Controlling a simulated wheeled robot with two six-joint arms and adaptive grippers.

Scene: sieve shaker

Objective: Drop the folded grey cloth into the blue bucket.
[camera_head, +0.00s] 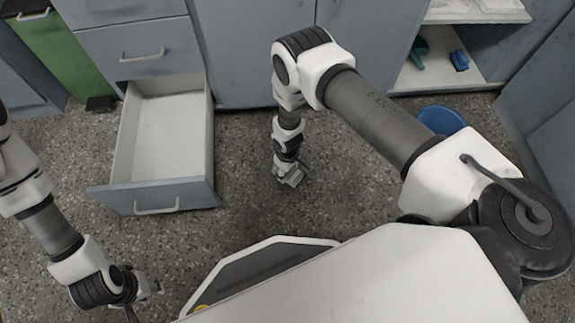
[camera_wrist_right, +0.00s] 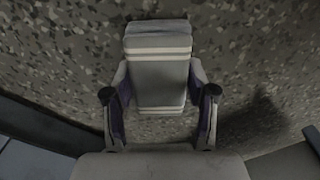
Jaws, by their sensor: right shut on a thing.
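The folded grey cloth (camera_wrist_right: 159,82), with pale stripes across it, is between the two fingers of my right gripper in the right wrist view. My right gripper (camera_head: 291,174) is shut on it and hangs over the speckled floor in the head view, right of the open drawer. The blue bucket (camera_head: 441,119) stands on the floor to the right, partly hidden behind my right arm. My left gripper (camera_head: 150,285) is at the lower left, away from the cloth and bucket; its fingers are too small to tell open or shut.
An open, empty drawer (camera_head: 158,140) juts out from the grey cabinets on the left. An open shelf (camera_head: 440,75) at the upper right holds a green thing (camera_head: 418,53) and a small blue thing (camera_head: 459,60). The floor between drawer and bucket is clear.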

